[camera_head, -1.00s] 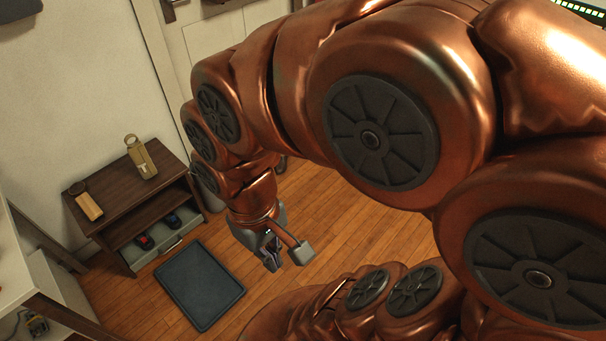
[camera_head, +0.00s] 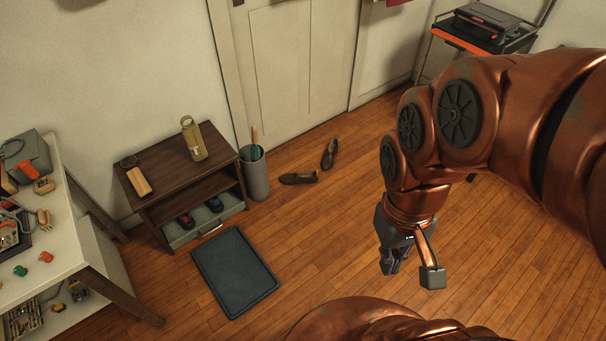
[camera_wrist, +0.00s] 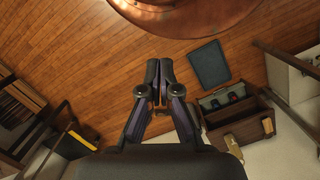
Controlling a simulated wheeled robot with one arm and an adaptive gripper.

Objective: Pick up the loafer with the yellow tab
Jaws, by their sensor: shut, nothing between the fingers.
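Two dark loafers are on the floor by the door in the head view: one (camera_head: 299,178) lies beside the umbrella stand, the other (camera_head: 329,153) is farther back and to the right. Their tabs are too small to tell the colour of for sure. Two more dark shoes sit in the open drawer of the small cabinet, one with red (camera_head: 186,221) and one with blue (camera_head: 215,204). My gripper (camera_head: 391,268) is shut and empty, in the air to the right of and nearer than the loafers. Its closed fingers (camera_wrist: 159,72) show in the wrist view.
The brown cabinet (camera_head: 180,183) carries a tan bottle and a brush. A grey umbrella stand (camera_head: 256,179) is right of it. A dark mat (camera_head: 234,272) lies in front. A cluttered white workbench (camera_head: 68,245) stands at left. The floor around the loafers is clear.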

